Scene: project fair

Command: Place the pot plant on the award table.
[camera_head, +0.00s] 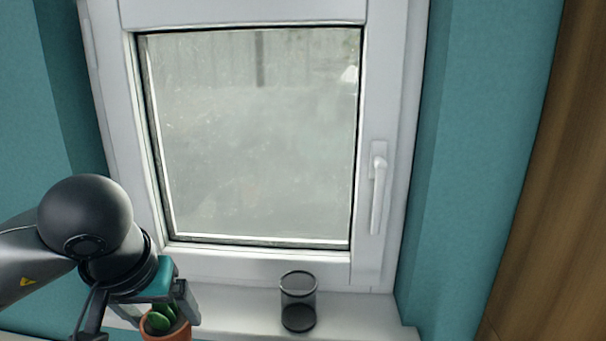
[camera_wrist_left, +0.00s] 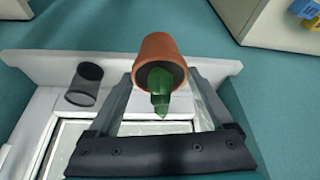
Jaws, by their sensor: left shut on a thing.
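The pot plant is a green cactus-like plant in a terracotta pot (camera_head: 172,334). It is at the bottom left of the head view, by the left part of the window sill. My left gripper (camera_head: 168,303) is shut on it. In the left wrist view the pot (camera_wrist_left: 158,48) is between the fingertips, with the green plant (camera_wrist_left: 160,92) pointing back toward the palm. I cannot tell whether the pot touches the sill. The right gripper is not in view. I cannot identify the award table in either view.
A dark mesh cup (camera_head: 298,301) stands on the white window sill (camera_head: 245,306), right of the pot; the sill between them is clear. A closed window (camera_head: 255,140) is behind. A brown wooden panel (camera_head: 545,200) is at right. Pale furniture (camera_wrist_left: 262,22) shows in the left wrist view.

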